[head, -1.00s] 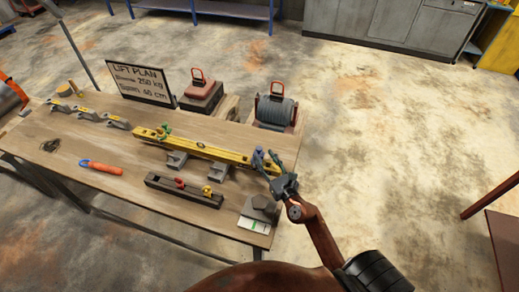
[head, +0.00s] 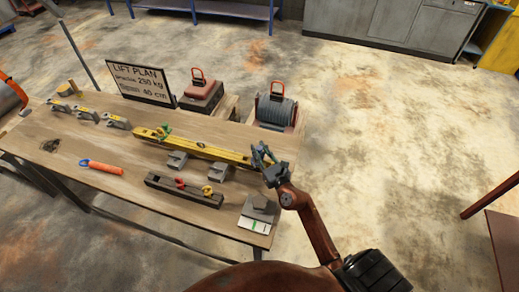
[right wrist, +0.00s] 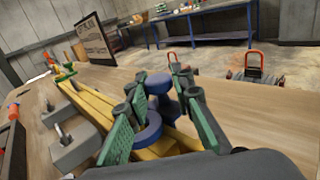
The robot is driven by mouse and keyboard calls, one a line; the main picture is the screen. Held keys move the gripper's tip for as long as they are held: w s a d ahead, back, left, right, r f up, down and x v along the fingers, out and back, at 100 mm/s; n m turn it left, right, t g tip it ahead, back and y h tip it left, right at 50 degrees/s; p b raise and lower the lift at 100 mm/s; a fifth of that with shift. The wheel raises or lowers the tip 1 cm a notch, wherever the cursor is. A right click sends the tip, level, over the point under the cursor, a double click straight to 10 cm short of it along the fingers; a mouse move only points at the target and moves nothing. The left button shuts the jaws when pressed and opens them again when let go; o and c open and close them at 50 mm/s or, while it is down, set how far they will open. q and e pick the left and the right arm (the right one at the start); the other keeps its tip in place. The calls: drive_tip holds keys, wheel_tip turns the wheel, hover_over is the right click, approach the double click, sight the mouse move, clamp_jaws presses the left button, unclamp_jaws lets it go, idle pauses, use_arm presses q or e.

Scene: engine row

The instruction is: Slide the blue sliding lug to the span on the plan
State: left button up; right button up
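The blue sliding lug (right wrist: 149,129) sits at the near right end of the yellow beam (head: 205,149) in the right wrist view. My right gripper (head: 263,154) is at that end in the head view, where its fingers largely hide the lug. In the right wrist view its green-padded fingers (right wrist: 165,128) stand apart on either side of the lug; I cannot tell whether either pad touches it. A green lug (head: 165,130) sits near the beam's other end. The lift plan board (head: 140,83) reads 250 kg and a span of 40 cm. My left gripper is not in view.
Red-handled weights (head: 201,92) stand behind.

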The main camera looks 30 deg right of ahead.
clamp_jaws()
drive_tip(key=w+a+p, duration=0.1)
drive_tip(key=w, duration=0.1)
drive_tip(key=w+a+p, duration=0.1)
drive_tip(key=w+a, duration=0.1)
drive_tip(key=shift+a, duration=0.15)
drive_tip(key=o, duration=0.6)
unclamp_jaws()
drive_tip(key=shift+s, duration=0.1)
drive_tip(key=shift+c, duration=0.2)
drive_tip(key=shift+r, duration=0.1)
wheel_tip(320, 180, up, 10)
idle(0.4)
